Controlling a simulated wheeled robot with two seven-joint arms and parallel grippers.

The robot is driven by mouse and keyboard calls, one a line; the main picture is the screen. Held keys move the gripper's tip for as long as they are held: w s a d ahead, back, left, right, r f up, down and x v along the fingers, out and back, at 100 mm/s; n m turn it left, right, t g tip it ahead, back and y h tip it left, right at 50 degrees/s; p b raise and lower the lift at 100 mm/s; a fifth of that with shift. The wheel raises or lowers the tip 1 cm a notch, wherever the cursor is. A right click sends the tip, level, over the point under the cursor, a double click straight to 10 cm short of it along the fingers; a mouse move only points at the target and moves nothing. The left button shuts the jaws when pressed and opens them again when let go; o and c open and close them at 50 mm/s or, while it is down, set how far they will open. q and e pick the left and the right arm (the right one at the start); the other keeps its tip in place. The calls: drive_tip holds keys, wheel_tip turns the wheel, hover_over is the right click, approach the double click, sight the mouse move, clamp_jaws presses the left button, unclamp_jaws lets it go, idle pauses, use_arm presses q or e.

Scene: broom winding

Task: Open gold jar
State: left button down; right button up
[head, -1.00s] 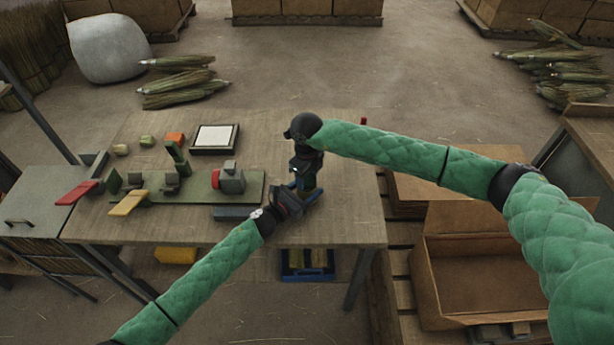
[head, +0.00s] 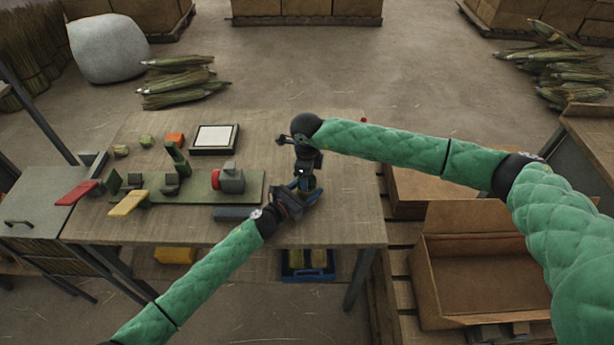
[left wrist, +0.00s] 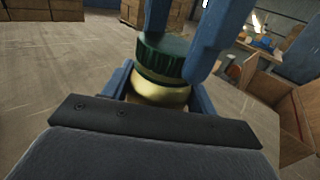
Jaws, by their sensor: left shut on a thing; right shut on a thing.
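The gold jar (left wrist: 158,95) is upright in the left wrist view, with a dark green ridged lid (left wrist: 165,52) on top. My left gripper (head: 304,196) is shut on the jar's body, with its blue fingers on either side. My right gripper (head: 308,180) comes from above, and its blue fingers are shut on the lid. I cannot tell whether the lid is loose on the jar. In the head view the grippers hide most of the jar, above the right part of the table.
A green board (head: 205,199) with a grey and red device (head: 230,178) lies to the left. A white-topped tray (head: 214,138) sits behind. An open cardboard box (head: 480,285) stands at the right.

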use_arm(q)
drive_tip(key=shift+f, duration=0.1)
use_arm(e)
drive_tip(key=shift+r, duration=0.2)
drive_tip(key=shift+r, duration=0.7)
drive_tip(key=shift+r, duration=0.25)
drive_tip(key=shift+r, duration=1.95)
use_arm(q)
drive_tip(key=shift+c, duration=1.9)
unclamp_jaws()
